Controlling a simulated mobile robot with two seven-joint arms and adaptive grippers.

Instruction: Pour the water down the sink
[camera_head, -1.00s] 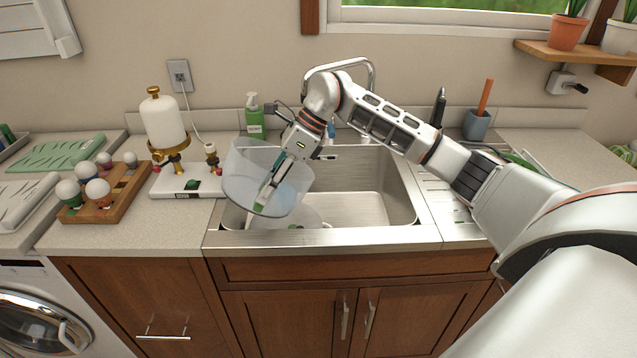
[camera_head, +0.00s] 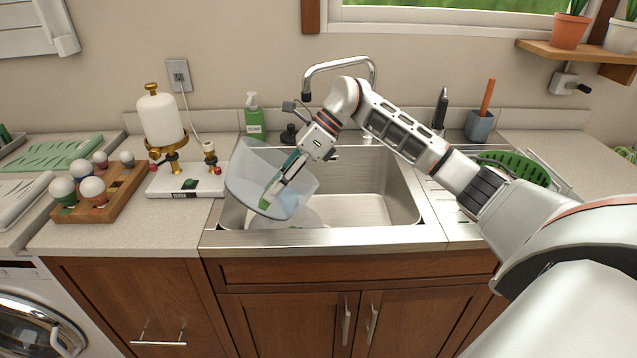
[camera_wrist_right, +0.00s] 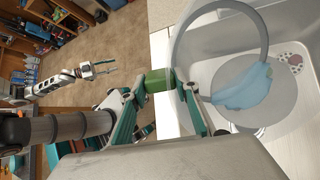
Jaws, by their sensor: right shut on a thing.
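A large clear container (camera_head: 240,168) is tilted over the left part of the steel sink (camera_head: 385,208). My right gripper (camera_head: 272,190) is in front of it, shut on a green grip (camera_wrist_right: 158,82) that seems to belong to the container. In the right wrist view, the container's grey rim (camera_wrist_right: 262,30) shows above the white sink basin, with light blue water (camera_wrist_right: 246,88) low against its side. I cannot tell whether water is running out. My left gripper (camera_wrist_right: 100,68) is far off in the right wrist view, empty, its fingers apart.
The faucet (camera_head: 340,64) arches behind my right wrist. A green soap bottle (camera_head: 254,120) stands behind the container. A white device with a bottle (camera_head: 160,120) and a wooden tray (camera_head: 125,190) of round-topped things are on the left counter. A green rack (camera_head: 515,165) is at right.

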